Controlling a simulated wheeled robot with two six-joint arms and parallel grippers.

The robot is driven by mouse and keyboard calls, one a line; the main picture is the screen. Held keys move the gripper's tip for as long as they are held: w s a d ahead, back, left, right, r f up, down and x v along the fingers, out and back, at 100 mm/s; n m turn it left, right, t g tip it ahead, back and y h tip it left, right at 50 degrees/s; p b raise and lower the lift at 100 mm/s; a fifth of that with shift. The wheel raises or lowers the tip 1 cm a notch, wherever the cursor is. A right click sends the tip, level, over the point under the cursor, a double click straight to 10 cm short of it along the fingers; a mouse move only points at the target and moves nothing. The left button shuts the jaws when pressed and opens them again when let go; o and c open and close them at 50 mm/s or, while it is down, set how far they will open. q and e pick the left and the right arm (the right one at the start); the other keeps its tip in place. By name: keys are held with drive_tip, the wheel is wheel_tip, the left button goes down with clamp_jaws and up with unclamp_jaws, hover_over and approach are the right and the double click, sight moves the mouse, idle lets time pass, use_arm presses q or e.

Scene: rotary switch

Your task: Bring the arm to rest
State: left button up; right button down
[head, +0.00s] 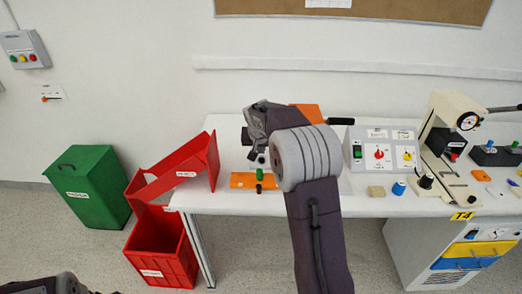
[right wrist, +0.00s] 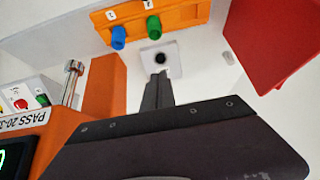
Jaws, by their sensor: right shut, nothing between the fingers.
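My right arm reaches up from the bottom of the head view over the table (head: 352,205). Its gripper (head: 253,150) hangs over the table's left part, partly hidden by its own wrist. In the right wrist view the fingers (right wrist: 160,76) are shut and empty, near a white plate with a black round button (right wrist: 161,58). The control box (head: 380,150) with a red rotary knob (head: 379,154) stands right of the arm, apart from the gripper. A dark part of my left arm shows at the bottom left; its gripper is out of sight.
An orange block with blue and green knobs (right wrist: 180,14) lies beside the plate. An orange device with a metal lever (right wrist: 105,85) stands close to the gripper. A red bin (head: 214,160) stands at the table's left end. A beige press (head: 440,125) stands to the right.

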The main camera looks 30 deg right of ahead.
drive_tip(key=shift+w+d+f, duration=0.15)
idle(0.5)
drive_tip(key=s+a+r+n+y+p, duration=0.2)
drive_tip(key=s+a+r+p, duration=0.35)
drive_tip(key=a, duration=0.45)
drive_tip(key=s+a+f+n+g, duration=0.1)
drive_tip(key=s+a+f, duration=0.1)
drive_tip(key=s, duration=0.5)
drive_tip(key=s+a+f+n+g+y+p, duration=0.1)
drive_tip(key=s+a+f+g, duration=0.1)
drive_tip(key=s, duration=0.6)
drive_tip(key=s+a+f+n+g+p, duration=0.1)
drive_tip(key=s+a+f+n, duration=0.1)
drive_tip(key=s+f, duration=0.4)
drive_tip(key=shift+s+a+y, duration=0.3)
drive_tip(key=shift+s+a, duration=0.35)
drive_tip(key=shift+s, duration=0.1)
